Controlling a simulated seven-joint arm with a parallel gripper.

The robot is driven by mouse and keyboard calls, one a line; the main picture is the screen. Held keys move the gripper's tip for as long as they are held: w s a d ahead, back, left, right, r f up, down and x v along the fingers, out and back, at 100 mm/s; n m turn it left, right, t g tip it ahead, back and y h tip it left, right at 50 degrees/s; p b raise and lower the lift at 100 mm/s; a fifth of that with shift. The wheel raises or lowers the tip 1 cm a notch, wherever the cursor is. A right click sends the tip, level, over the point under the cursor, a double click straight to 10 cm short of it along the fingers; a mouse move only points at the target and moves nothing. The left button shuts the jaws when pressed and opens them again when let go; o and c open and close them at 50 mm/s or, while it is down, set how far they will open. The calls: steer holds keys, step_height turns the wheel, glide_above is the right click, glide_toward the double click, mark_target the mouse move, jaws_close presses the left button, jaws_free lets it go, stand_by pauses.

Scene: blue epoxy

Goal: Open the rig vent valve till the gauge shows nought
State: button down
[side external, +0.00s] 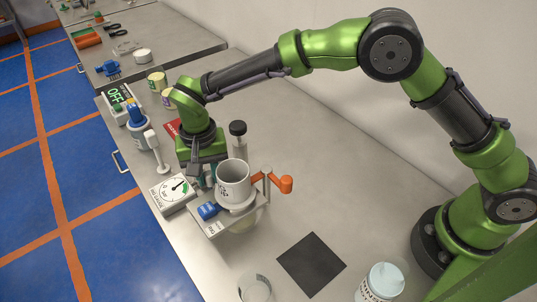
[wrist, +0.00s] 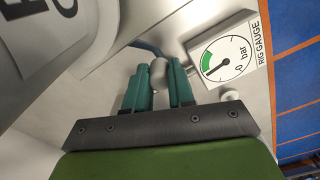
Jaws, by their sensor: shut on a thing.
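The rig gauge (side external: 174,188) is a white box with a round dial at the bench's front edge. In the wrist view, the gauge dial (wrist: 223,60) has a green arc, and its dark needle points to the lower left, away from the 0 mark. My gripper (side external: 205,180) points down between the gauge and the white mug-like vessel on the rig (side external: 234,178). In the wrist view, my gripper (wrist: 160,75) has its teal fingers closed on a small pale grey knob (wrist: 160,70). No label shows on the knob. The side view hides it behind the fingers.
A blue knob (side external: 208,211) and an orange handle (side external: 286,184) are on the rig. A black-capped tube (side external: 238,136) stands behind the vessel. A white post (side external: 154,150) and blue-topped bottle (side external: 138,122) stand left. A black mat (side external: 311,265) lies front right; the bench's right middle is clear.

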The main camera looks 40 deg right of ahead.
steer(key=shift+d, duration=0.1)
steer(key=n, duration=0.2)
steer(key=d+n, duration=0.2)
steer(key=n, duration=0.1)
steer(key=shift+w+n, duration=0.3)
steer(key=n, duration=0.1)
steer(key=d+n, duration=0.1)
steer(key=n, duration=0.1)
steer(key=shift+w, duration=0.4)
steer(key=shift+w+d+r+n, duration=0.1)
steer(key=shift+w+d+n, duration=0.1)
steer(key=shift+n, duration=0.4)
steer(key=shift+w+d+n, duration=0.1)
steer(key=shift+w+n, duration=0.05)
steer(key=shift+n, duration=0.45)
steer(key=c, duration=1)
jaws_free()
steer(key=shift+o, duration=0.2)
step_height(320, 180, up, 17)
